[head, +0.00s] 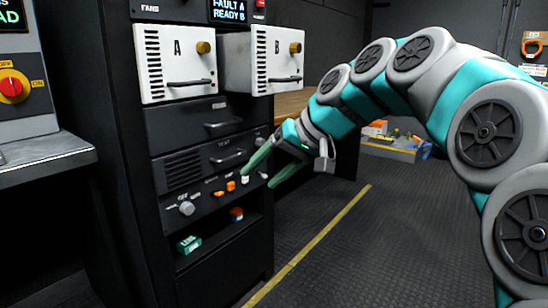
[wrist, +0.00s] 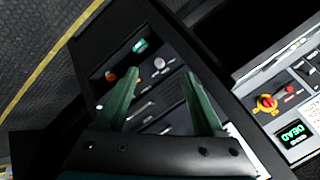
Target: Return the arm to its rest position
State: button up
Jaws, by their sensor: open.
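My gripper (head: 262,170) is open in front of the lower rack panel in the head view, with green fingers pointing left and down. Its fingertips appear close to the panel's small knobs; I cannot tell whether they touch. My teal and grey arm (head: 410,75) reaches in from the right and arches over. In the wrist view, the two green fingers of my gripper (wrist: 158,95) are spread apart with nothing held between them. The rack (wrist: 125,35) lies beyond the fingers and looks tilted there.
White modules A (head: 175,85) and B (head: 275,78) stick out from the rack, B farther. A console with a red rotary switch (head: 11,87) stands left. A low shelf holds a teal box (head: 188,244). The floor (head: 345,260) is clear.

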jog(key=s+d+f+g+h, duration=0.2)
jog(key=s+d+f, duration=0.3)
jog(key=s+f, duration=0.3)
jog(key=s+d+f+m+g+h+p, duration=0.1)
jog(key=s+d+f+h, duration=0.2)
jog(key=s, duration=1.1)
jog(key=s+d+f+m+g+h+p, duration=0.1)
jog(key=s+d+f+g+h, duration=0.1)
jog(key=s+d+f, duration=0.6)
jog(key=s+f+h, duration=0.1)
jog(key=s+f, duration=0.2)
jog(key=f, duration=0.3)
jog(key=shift+s+d+f+g, duration=0.15)
jog(key=shift+d+f+g, duration=0.15)
jog(key=shift+d, duration=0.1)
